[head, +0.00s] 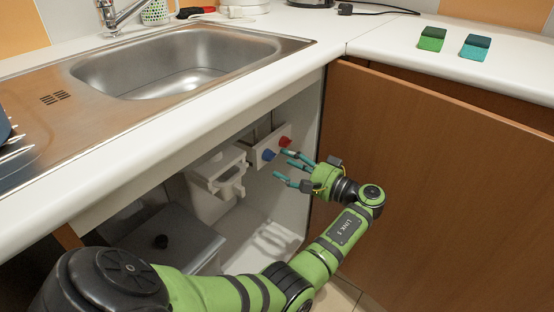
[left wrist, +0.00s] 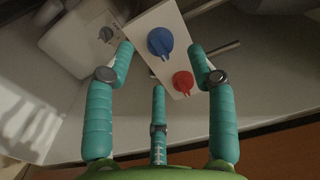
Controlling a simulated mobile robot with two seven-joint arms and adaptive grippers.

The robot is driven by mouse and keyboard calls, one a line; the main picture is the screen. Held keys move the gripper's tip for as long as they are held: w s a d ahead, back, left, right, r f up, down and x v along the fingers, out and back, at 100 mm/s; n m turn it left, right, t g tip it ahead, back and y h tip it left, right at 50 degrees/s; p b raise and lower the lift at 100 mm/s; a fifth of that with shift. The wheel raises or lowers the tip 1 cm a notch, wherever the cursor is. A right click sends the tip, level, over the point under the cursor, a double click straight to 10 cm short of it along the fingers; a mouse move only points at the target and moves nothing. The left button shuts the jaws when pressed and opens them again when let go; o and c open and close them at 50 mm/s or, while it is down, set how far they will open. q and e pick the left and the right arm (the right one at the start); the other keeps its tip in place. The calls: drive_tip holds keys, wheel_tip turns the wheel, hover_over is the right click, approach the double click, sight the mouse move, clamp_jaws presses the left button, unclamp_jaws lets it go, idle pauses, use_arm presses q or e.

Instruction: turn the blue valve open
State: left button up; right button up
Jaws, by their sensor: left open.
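The blue valve (head: 268,154) is a small round knob on a white panel (head: 262,148) inside the open cabinet under the sink. It also shows in the left wrist view (left wrist: 160,42), beyond the fingertips and between the two side fingers. A red valve (head: 285,141) sits beside it on the same panel, and it shows in the left wrist view (left wrist: 182,82) too. My left gripper (head: 287,166) is open and empty, its teal fingers spread close in front of the panel. No contact with the blue valve is visible. My right gripper is not in view.
The steel sink (head: 180,70) and white counter edge lie above the cabinet opening. A brown cabinet door (head: 430,180) stands to the right of my arm. A white box-like fixture (head: 215,180) is left of the valves, and a grey bin (head: 165,240) stands lower left.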

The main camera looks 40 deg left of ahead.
use_arm(q)
drive_tip(key=d, duration=0.7)
drive_tip(key=shift+w+d, duration=0.15)
drive_tip(key=shift+w, duration=0.25)
